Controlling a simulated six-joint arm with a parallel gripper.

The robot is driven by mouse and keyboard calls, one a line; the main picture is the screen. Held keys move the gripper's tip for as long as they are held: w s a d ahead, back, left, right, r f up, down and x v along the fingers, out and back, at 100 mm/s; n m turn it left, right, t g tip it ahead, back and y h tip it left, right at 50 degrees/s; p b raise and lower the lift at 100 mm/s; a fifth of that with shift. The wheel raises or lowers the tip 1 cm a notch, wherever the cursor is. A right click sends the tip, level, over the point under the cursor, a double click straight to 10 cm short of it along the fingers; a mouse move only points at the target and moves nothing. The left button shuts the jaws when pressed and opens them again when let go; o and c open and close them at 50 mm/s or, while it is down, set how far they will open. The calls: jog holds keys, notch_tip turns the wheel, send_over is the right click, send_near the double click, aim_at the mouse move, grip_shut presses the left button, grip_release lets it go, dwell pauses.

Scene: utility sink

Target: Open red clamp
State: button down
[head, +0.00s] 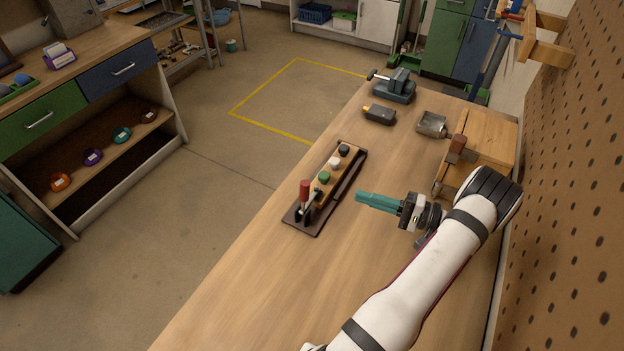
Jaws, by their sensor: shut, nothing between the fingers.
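The red clamp (305,193) has an upright red handle on a dark metal base. It stands at the near left end of a dark tray-like board (296,222) on the workbench. My gripper (360,200), with teal fingers, is shut and empty. It points left toward the clamp and is apart from it, to its right. The fine linkage of the clamp is too small to make out.
On the same board sit a green knob (324,177), a white knob (335,162) and a dark knob (344,150). A vise (398,86) stands at the bench's far end. A pegboard wall (570,180) borders the right. The near bench (250,300) is clear.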

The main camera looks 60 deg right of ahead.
jog(key=shift+s+d+f+m+h, duration=0.2)
jog(key=shift+s+f+h, duration=0.1)
jog(key=shift+s, duration=0.2)
jog(key=shift+s+d+f+m+h, duration=0.1)
jog(key=shift+s+d+f+h, duration=0.15)
jog(key=shift+s, duration=0.2)
jog(key=shift+a, duration=0.1)
jog(key=w+a, duration=0.2)
jog(key=w, duration=1)
jog(key=shift+w+a+r, duration=0.25)
jog(key=shift+a+r, duration=0.05)
